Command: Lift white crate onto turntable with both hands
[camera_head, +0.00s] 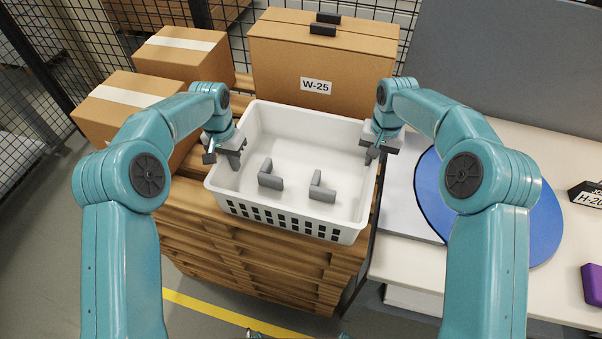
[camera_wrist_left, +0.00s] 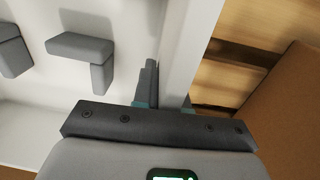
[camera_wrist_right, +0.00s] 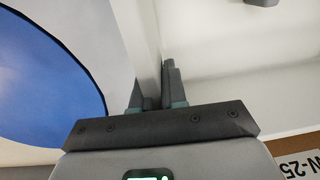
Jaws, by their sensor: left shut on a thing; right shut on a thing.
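The white crate (camera_head: 290,232) stands on a stack of wooden pallets in the middle of the head view, with two grey L-shaped parts (camera_head: 268,178) (camera_head: 320,190) lying inside it. My left gripper (camera_head: 232,158) is shut on the crate's left wall, which runs between its fingers in the left wrist view (camera_wrist_left: 190,60). My right gripper (camera_head: 374,152) is shut on the crate's right wall, also seen in the right wrist view (camera_wrist_right: 150,50). The blue round turntable (camera_head: 535,220) lies on the table to the right, partly hidden behind my right arm.
The wooden pallets (camera_head: 250,270) carry the crate. A large cardboard box (camera_head: 270,65) marked W-25 stands close behind it, and two more boxes (camera_head: 185,50) (camera_head: 110,110) stand left. The white table (camera_head: 400,262) holds a dark labelled block (camera_head: 588,194) and a purple block (camera_head: 592,285) right of the turntable.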

